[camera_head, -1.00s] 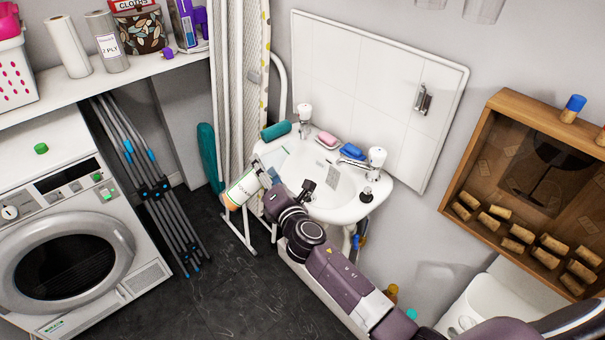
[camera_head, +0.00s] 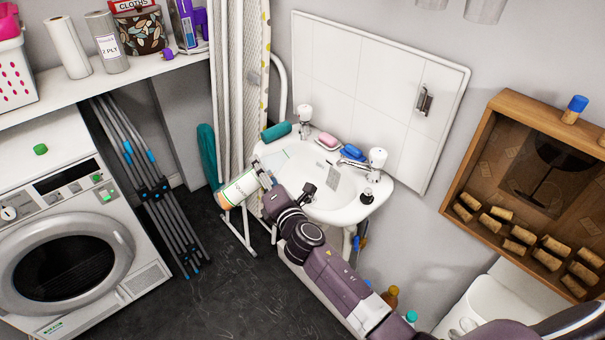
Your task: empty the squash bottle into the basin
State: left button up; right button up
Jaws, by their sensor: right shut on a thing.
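The squash bottle (camera_head: 238,190), with a white label and an orange base end, is tilted at the left side of the white basin (camera_head: 342,197). Its base points down and left, and its other end points up and right towards the basin's left rim. My right gripper (camera_head: 266,181) is shut on the bottle near that upper end, with the arm reaching in from the lower right. The bottle's mouth and any liquid cannot be made out. My left gripper is out of view.
Two taps (camera_head: 377,157), a pink soap (camera_head: 327,140), a blue brush (camera_head: 353,152) and a teal item (camera_head: 276,131) sit along the basin's back rim. A clothes airer (camera_head: 237,230) stands left of the basin. A wooden cork box (camera_head: 478,160) hangs at the right.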

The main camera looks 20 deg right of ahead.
jog(key=shift+w+f, duration=0.1)
jog(key=shift+w, duration=0.05)
jog(key=shift+m, duration=0.3)
jog(key=shift+a+m, duration=0.15)
jog(key=shift+m, duration=0.25)
jog(key=shift+d+r+m+p, duration=0.5)
jog(key=shift+r+m+p, duration=0.3)
jog(key=shift+p, duration=0.05)
dwell(0.4)
jog(key=shift+f+m, duration=0.25)
jog(key=shift+m, duration=0.05)
jog(key=shift+f+m+b, duration=0.55)
jog(key=shift+m+b, duration=0.05)
jog(key=shift+b, duration=0.1)
